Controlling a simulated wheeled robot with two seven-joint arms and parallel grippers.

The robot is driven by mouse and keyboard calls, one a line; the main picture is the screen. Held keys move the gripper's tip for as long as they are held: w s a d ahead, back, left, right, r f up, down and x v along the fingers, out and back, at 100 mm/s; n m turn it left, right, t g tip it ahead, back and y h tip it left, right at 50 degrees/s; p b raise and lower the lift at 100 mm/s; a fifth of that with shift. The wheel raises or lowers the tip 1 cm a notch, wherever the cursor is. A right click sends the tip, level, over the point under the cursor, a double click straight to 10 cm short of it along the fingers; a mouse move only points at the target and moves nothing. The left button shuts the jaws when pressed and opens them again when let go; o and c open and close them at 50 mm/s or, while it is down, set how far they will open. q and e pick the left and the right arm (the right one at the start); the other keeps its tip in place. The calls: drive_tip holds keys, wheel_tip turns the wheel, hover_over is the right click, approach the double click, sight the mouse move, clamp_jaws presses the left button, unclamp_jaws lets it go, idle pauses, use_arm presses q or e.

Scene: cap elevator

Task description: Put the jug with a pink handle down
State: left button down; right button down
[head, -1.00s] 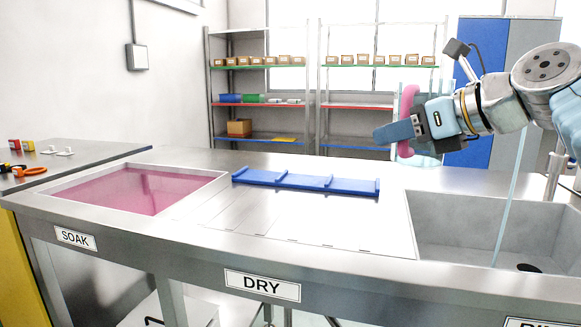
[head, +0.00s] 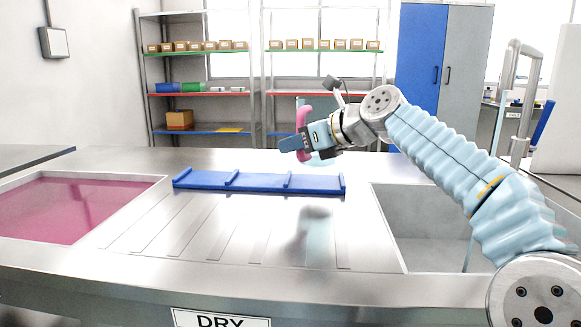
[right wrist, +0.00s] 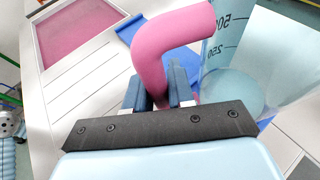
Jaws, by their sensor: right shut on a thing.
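The jug (right wrist: 238,72) is a clear, light-blue vessel with volume marks. Its pink handle (right wrist: 162,48) rises between the fingers in the right wrist view. In the head view the pink handle (head: 302,122) shows at my right gripper (head: 300,143), which is shut on it. The jug is held above the counter, over the area behind the DRY label (head: 221,320). A soft reflection shows on the metal below it. Most of the jug's body is hard to make out in the head view. My left gripper is not in view.
A blue ridged rack (head: 260,182) lies across the back of the drying surface. A pink-filled soak basin (head: 75,207) is at the left and an empty sink (head: 425,215) at the right. The grooved metal (head: 215,228) in front of the rack is clear.

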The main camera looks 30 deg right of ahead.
drive_tip(key=f, duration=0.1)
drive_tip(key=w+f+b, duration=0.1)
drive_tip(key=f, duration=0.1)
drive_tip(key=f+b, duration=0.1)
drive_tip(key=f, duration=0.1)
drive_tip(key=shift+w, duration=0.3)
drive_tip(key=c, duration=1)
unclamp_jaws()
drive_tip(key=v, duration=1.2)
drive_tip(key=shift+r+b, duration=0.1)
drive_tip(key=shift+b, duration=0.3)
